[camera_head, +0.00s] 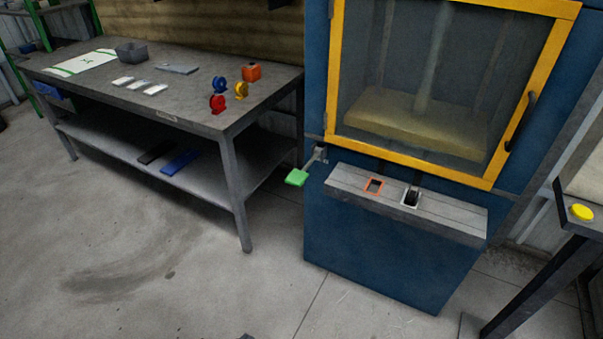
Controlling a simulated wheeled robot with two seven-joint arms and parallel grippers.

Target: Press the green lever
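The green lever (297,178) is a flat green paddle on a short grey arm. It sticks out from the left front of the blue machine (385,240), just left of the machine's grey ledge (445,212). Nothing touches the lever. Neither of my grippers shows in the head view.
The machine's yellow-framed door (415,165) appears closed. A table with a yellow button (582,212) is at the right. The foreground floor is largely clear.

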